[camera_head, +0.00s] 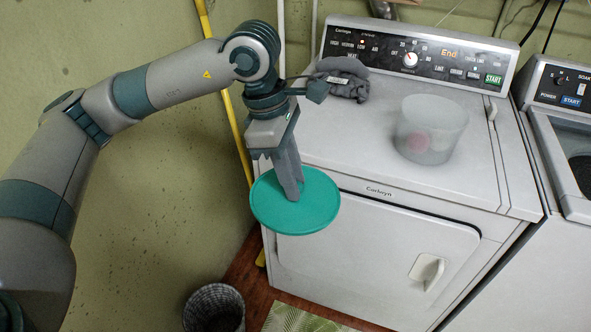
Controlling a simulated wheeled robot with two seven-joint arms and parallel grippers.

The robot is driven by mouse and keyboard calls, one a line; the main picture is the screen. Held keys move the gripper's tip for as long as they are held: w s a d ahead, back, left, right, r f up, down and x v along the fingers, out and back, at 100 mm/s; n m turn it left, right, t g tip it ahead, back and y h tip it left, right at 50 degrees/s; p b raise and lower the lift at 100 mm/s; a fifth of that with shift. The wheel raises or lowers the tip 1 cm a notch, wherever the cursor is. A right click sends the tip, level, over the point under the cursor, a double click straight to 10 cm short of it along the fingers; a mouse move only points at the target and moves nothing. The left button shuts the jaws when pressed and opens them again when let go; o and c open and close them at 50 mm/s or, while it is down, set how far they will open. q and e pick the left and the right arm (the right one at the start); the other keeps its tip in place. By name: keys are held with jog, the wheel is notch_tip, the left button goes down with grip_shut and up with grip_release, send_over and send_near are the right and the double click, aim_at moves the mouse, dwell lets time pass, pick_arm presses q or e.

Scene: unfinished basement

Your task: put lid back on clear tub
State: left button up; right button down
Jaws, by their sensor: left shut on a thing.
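The clear tub (431,129) stands upright on top of the white dryer, right of its middle. Its top is open and a blurred pinkish thing shows through its wall. The round teal lid (318,208) is in my left gripper (292,194), held off the front left of the dryer top, to the left of and nearer than the tub. The gripper points down and is shut on the lid, with its fingertips near the lid's middle. The lid hides part of the dryer's front left edge. My right gripper is not in view.
The dryer (345,150) has a raised control panel (420,55) at its back. A dark grey cloth (343,78) lies at the back left of its top. A washer (570,150) stands on the right. A dark basket (214,308) and a patterned mat (300,320) are on the floor.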

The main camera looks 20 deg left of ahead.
aim_at(272, 220)
pick_arm(q)
jog(key=shift+s+a+f+m, duration=0.15)
jog(key=shift+f+m, duration=0.25)
jog(key=shift+m, duration=0.2)
jog(key=s+a+f+m+g+y, duration=0.1)
jog(key=s+a+f+m, duration=0.1)
jog(key=f+m, duration=0.3)
jog(key=s+a+f+m+g+y, duration=0.1)
jog(key=f+m, duration=0.4)
jog(key=m, duration=0.8)
jog(key=shift+s+a+f+g+y, duration=0.2)
jog(key=shift+s+a+g+y, duration=0.25)
jog(key=shift+g, duration=0.25)
jog(key=shift+d, duration=0.15)
